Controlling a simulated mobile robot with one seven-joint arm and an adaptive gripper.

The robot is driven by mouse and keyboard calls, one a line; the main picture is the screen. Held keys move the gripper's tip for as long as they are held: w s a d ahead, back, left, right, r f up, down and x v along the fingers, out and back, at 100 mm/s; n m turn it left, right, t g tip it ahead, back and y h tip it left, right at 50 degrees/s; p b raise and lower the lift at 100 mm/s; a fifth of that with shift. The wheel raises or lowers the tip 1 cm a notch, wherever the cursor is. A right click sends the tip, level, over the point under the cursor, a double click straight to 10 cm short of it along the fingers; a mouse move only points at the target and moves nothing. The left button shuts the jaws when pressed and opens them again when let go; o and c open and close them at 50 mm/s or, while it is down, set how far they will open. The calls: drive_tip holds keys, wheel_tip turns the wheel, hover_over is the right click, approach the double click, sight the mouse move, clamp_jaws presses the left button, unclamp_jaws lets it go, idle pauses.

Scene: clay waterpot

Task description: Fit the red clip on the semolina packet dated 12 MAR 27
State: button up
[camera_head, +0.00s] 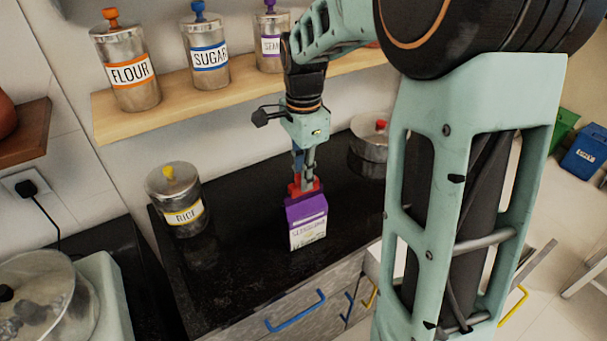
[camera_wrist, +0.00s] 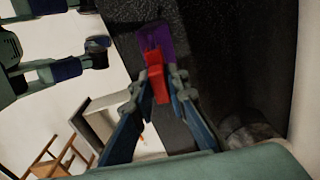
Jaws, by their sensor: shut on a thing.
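A purple-and-white packet (camera_head: 307,222), its label reading roughly "semolina", stands upright on the black counter. Its date is too small to read. The red clip (camera_head: 304,189) is at the packet's top edge. My gripper (camera_head: 303,178) points down from above and is shut on the clip. In the wrist view, the red clip (camera_wrist: 157,76) sits between the fingertips of my gripper (camera_wrist: 160,84), and the purple packet (camera_wrist: 157,40) lies just beyond it. I cannot tell whether the clip's jaws are around the packet's top or only touching it.
A rice canister (camera_head: 176,199) stands on the counter (camera_head: 240,250) to the left of the packet. A steel pot (camera_head: 369,147) stands at the back right. A shelf (camera_head: 180,104) above holds flour, sugar and a third canister. The counter around the packet is clear.

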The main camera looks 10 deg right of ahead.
drive_tip(key=shift+f+b, duration=0.65)
drive_tip(key=shift+f, duration=0.4)
idle(1.7)
idle(0.3)
drive_tip(key=o, duration=0.9)
wheel_tip(320, 180, up, 12)
drive_tip(key=shift+r, duration=0.1)
